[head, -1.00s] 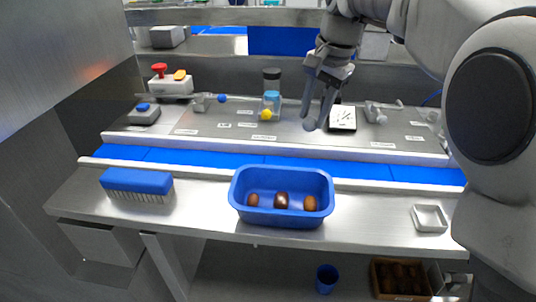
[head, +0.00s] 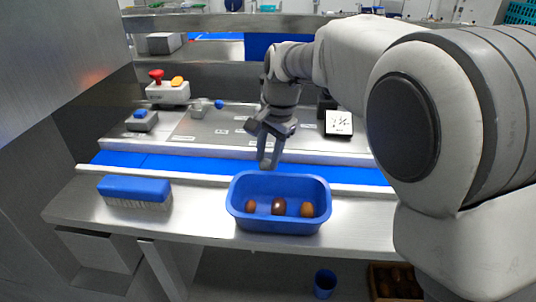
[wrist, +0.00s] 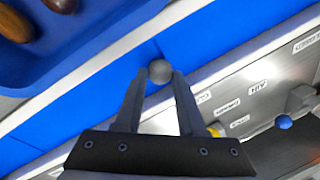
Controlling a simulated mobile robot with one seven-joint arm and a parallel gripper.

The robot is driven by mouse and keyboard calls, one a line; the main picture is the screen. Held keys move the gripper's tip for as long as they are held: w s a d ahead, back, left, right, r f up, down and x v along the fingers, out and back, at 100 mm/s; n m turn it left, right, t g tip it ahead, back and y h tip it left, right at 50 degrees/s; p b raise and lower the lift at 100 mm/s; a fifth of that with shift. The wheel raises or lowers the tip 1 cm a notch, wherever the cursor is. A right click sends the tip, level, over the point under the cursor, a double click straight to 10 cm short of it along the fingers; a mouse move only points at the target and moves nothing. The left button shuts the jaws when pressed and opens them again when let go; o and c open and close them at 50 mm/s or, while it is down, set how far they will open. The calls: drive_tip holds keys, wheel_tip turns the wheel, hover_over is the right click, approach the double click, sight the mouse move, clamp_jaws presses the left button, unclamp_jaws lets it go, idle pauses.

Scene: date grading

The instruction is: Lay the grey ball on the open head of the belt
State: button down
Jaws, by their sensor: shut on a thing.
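The small grey ball (wrist: 159,71) is pinched between the fingertips of my gripper (wrist: 158,80) in the wrist view. In the head view my gripper (head: 268,164) points down over the blue belt (head: 205,166), just behind the blue tub; the ball is hard to make out there. The belt also shows beneath the ball in the wrist view (wrist: 213,33). It runs across the bench between pale rails. Its left end shows in the head view, while my arm hides its right end. I cannot tell the exact height of the ball above the belt.
The blue tub (head: 240,217) with several brown dates stands in front of the belt. A blue brush (head: 135,190) lies at the left front. A box with a red button (head: 167,92) stands behind the belt's left part. The belt left of my gripper is clear.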

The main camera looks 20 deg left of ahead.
drive_tip(key=c, duration=0.5)
unclamp_jaws()
drive_tip(key=shift+f, duration=0.1)
drive_tip(key=w+v, duration=0.1)
drive_tip(key=v, duration=1.1)
drive_tip(key=shift+s, duration=0.55)
